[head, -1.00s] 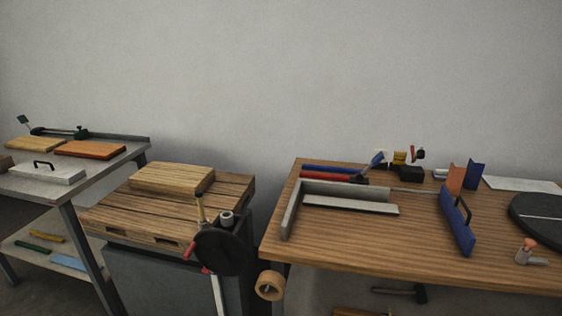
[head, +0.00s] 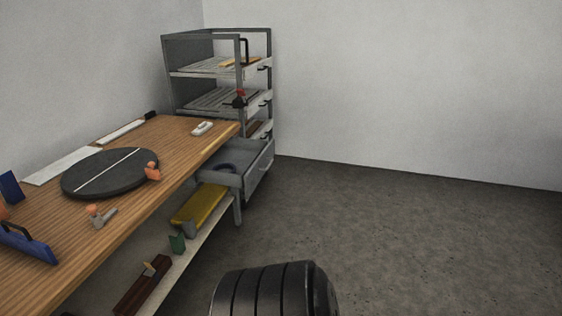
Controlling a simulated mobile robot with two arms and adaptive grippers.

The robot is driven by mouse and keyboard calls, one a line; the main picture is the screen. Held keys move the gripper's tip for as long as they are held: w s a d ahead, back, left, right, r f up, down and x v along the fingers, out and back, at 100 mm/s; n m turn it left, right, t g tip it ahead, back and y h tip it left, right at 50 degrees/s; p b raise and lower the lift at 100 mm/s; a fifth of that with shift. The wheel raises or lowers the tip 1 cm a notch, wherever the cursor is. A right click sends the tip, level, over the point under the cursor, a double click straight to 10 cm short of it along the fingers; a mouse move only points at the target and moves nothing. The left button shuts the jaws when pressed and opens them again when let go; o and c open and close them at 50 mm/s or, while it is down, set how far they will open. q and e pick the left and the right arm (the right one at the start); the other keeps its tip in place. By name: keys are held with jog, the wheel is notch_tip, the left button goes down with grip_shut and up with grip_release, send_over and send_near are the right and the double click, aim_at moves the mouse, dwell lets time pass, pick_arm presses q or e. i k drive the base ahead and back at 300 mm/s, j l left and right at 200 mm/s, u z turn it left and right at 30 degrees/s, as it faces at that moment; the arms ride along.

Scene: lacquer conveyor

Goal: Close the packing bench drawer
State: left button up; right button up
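The packing bench (head: 185,140) has a wooden top and runs along the left of the head view. A grey drawer (head: 259,158) stands pulled out at its far right end, below the top. Its front faces right, with a pale handle on it. A blue ring-shaped item (head: 226,167) lies inside, partly hidden by the bench edge. Neither of my grippers shows in the head view.
A grey shelf rack (head: 175,52) stands behind the drawer. A lower shelf (head: 203,229) holds a yellow item (head: 199,205) and tools. The floor (head: 400,230) to the right is clear. A black ribbed cylinder (head: 270,290) fills the bottom middle; I cannot tell whether it is mine.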

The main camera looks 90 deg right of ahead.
aim_at(251, 157)
jog(key=l+z, duration=0.15)
jog(key=z, duration=2.45)
